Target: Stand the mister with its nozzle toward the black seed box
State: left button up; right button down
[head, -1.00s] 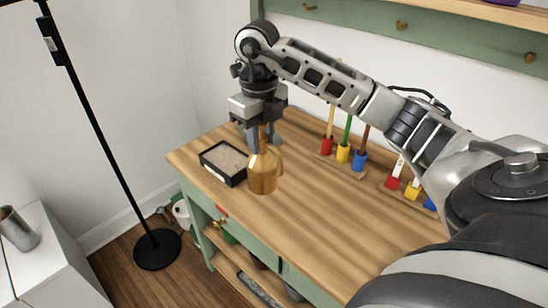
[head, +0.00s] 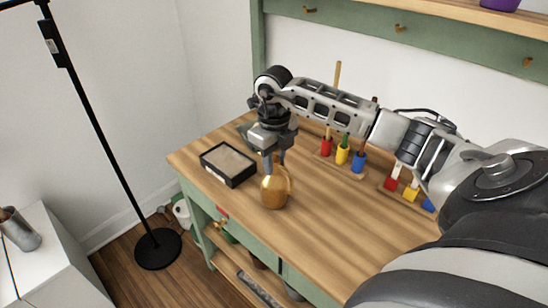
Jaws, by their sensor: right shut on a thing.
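My right gripper (head: 273,166) points down from above and is shut on the mister's upper part. The fingers hide the top, so I cannot tell which way its nozzle faces. I cannot tell whether its base touches the table. The seed box is a shallow black tray with pale filling. My left gripper is not in view.
The wooden table top (head: 315,220) is clear in front and to the right of the mister. Red, yellow and blue cups (head: 342,156) with sticks stand in a row behind, with more coloured pieces (head: 410,192) further right. A black lamp pole (head: 100,140) stands left of the table.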

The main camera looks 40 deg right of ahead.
jog(key=shift+f, duration=0.15)
jog(key=c, duration=1.1)
grip_release()
jog(key=shift+c, duration=0.2)
